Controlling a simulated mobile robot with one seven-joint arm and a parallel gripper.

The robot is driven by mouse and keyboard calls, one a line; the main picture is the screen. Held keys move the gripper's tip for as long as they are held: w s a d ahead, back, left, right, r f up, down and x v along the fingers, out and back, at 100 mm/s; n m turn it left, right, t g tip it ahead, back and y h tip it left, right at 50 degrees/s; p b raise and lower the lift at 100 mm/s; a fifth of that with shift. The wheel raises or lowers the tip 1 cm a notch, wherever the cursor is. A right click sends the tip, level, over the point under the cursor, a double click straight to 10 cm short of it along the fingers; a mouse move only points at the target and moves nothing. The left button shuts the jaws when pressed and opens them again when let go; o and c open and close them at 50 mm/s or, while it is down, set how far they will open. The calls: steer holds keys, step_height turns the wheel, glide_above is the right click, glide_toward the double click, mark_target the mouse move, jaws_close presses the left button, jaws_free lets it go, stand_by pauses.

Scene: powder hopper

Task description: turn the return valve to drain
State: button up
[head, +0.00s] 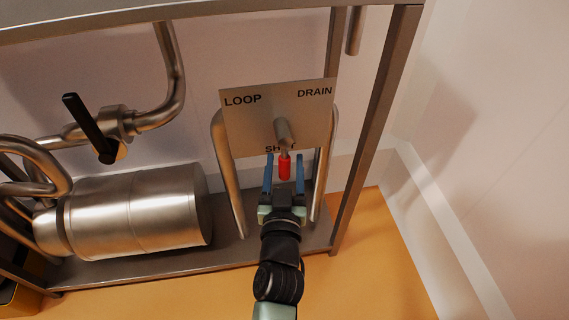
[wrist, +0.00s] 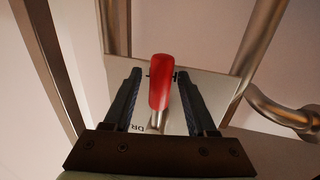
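The return valve has a metal plate (head: 250,125) marked LOOP at upper left, DRAIN at upper right and SHUT at the bottom. Its handle is a metal lever (head: 282,133) with a red grip (head: 285,168), pointing down over the SHUT label, which it partly hides. My gripper (head: 269,172) is open just below the plate, with one blue finger on each side of the red grip. In the wrist view the red grip (wrist: 160,82) stands between the two fingers (wrist: 159,80), with gaps on both sides. The plate (wrist: 205,85) shows behind it.
Metal pipes (head: 233,190) run down both sides of the plate. A frame post (head: 368,130) stands close on the right. A steel cylinder (head: 140,210) and a black-handled valve (head: 92,128) are on the left. The orange floor (head: 365,270) is clear at lower right.

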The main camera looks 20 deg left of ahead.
jaws_close()
stand_by(1.2)
